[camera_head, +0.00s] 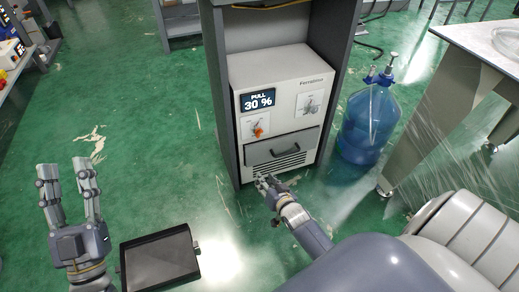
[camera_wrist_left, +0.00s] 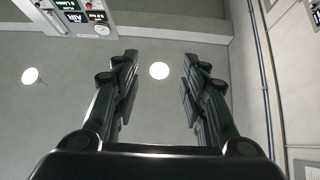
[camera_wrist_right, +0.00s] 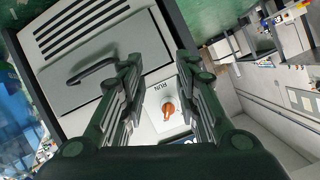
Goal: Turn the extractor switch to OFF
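The extractor (camera_head: 285,72) is a light box in a dark cabinet, with a display reading "PULL 30 %" (camera_head: 258,101). Below the display is an orange rotary knob (camera_head: 258,131) on a white plate. In the right wrist view the orange knob (camera_wrist_right: 168,109) appears between my finger outlines, beside a "RUN" label. A grey switch (camera_head: 310,105) sits on a plate at the upper right of the front. My right gripper (camera_head: 264,183) is open and empty, low in front of the vents and apart from the knob. My left gripper (camera_head: 66,178) is open and empty, pointing up, far left of the extractor.
A drawer with a dark handle (camera_head: 286,151) is below the knob. A blue water bottle (camera_head: 369,125) stands right of the cabinet, beside a metal table (camera_head: 482,42). A black tray (camera_head: 160,261) lies on the green floor at the front left. Open floor lies left of the cabinet.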

